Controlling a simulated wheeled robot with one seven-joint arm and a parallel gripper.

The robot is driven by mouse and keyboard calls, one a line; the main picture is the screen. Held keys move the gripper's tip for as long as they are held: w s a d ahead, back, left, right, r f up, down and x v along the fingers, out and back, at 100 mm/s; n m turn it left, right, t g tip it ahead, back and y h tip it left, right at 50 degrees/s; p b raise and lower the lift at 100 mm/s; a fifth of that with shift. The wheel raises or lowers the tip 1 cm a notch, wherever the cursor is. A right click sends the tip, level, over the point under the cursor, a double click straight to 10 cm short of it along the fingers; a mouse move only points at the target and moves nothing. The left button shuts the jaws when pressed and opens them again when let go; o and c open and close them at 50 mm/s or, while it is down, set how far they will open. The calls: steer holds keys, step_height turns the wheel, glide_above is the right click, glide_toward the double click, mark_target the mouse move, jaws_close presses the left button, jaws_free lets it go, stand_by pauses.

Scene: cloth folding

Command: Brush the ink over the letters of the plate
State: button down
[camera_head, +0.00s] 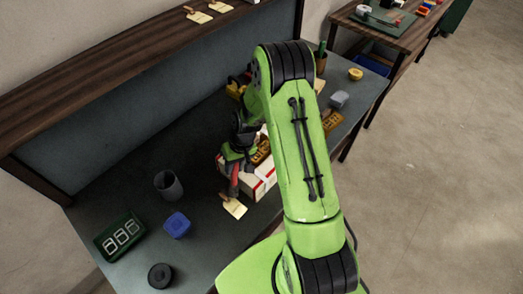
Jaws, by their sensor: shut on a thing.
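My gripper (236,168) points down above the dark workbench, in front of a white and red box. It is shut on the red handle of a brush (234,207), whose flat cream end is low, close to the bench beside the box. I cannot tell whether it touches the bench. A brass plate with raised letters (262,151) lies on the box, partly hidden by my arm. A similar plate (332,121) lies on the bench right of my arm. A green block with pale characters (120,237) lies at the bench's left. I cannot make out ink on any plate.
The box (263,187) stands close beside the gripper. A dark cup (168,185), blue container (177,225) and black round item (160,276) stand to the left. A grey object (339,99) and yellow round item (355,74) are at right. The bench (110,190) is clear behind the cup.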

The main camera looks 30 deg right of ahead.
steer(key=shift+d, duration=0.35)
